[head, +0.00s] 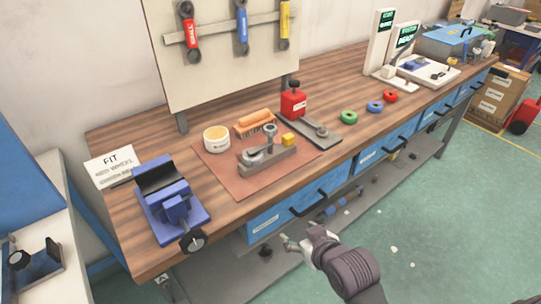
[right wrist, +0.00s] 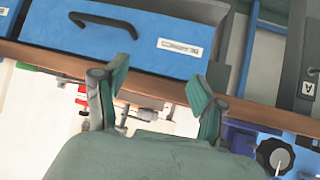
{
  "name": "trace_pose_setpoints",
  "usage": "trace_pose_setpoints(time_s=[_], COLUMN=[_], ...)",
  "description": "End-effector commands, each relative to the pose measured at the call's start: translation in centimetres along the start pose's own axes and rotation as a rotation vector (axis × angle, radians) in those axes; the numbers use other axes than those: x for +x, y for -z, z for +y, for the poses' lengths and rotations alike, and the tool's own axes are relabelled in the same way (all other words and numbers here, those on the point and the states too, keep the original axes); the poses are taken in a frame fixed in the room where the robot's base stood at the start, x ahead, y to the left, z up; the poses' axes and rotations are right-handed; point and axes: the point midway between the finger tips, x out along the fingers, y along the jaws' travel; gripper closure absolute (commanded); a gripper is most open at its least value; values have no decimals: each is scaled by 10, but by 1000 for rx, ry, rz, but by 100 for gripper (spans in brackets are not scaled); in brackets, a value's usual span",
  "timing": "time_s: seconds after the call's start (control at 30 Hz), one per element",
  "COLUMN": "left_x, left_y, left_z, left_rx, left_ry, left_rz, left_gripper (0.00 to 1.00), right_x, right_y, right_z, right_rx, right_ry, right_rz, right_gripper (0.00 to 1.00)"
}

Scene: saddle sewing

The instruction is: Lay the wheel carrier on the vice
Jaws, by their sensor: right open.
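The wheel carrier (head: 268,160), which I take to be the grey metal part with upright posts, stands on a brown mat (head: 215,172) on the workbench. The blue vice (head: 172,208) stands at the bench's near left corner, with a dark top and nothing on it. My right gripper (head: 297,243) is low in front of the bench drawers, apart from both. In the right wrist view, my right gripper (right wrist: 160,84) is open and empty, with the drawer front beyond it; the vice's knob (right wrist: 275,155) shows at lower right. My left gripper is not in view.
A white tub (head: 216,139), an orange brush (head: 255,122), a small yellow block (head: 288,140) and a red tool on a grey base (head: 294,103) surround the carrier. A FIT card (head: 110,166) lies behind the vice. Blue drawers (head: 300,205) line the bench front.

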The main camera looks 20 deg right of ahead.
Motion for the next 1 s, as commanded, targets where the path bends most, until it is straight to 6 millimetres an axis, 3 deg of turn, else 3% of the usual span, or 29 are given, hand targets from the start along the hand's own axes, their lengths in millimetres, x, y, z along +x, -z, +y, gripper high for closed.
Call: trace_pose_setpoints(time_s=[0.03, 0.1, 0.33, 0.5, 0.7, 1.0], left_x=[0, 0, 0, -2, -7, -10], left_y=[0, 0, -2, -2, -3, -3], left_z=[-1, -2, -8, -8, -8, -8], left_rx=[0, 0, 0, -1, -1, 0], left_ry=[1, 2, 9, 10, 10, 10], left_rz=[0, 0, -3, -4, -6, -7], left_gripper=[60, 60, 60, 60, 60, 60], right_x=[6, 11, 11, 15, 46, 76], right_y=[26, 61, 155, 183, 208, 227], right_z=[4, 8, 24, 29, 31, 33], right_rx=[5, 11, 34, 40, 40, 39], right_ry=[-5, -11, -35, -44, -43, -43], right_rz=[88, 209, 554, 643, 644, 640], right_gripper=[30, 30, 30, 30, 30, 30])
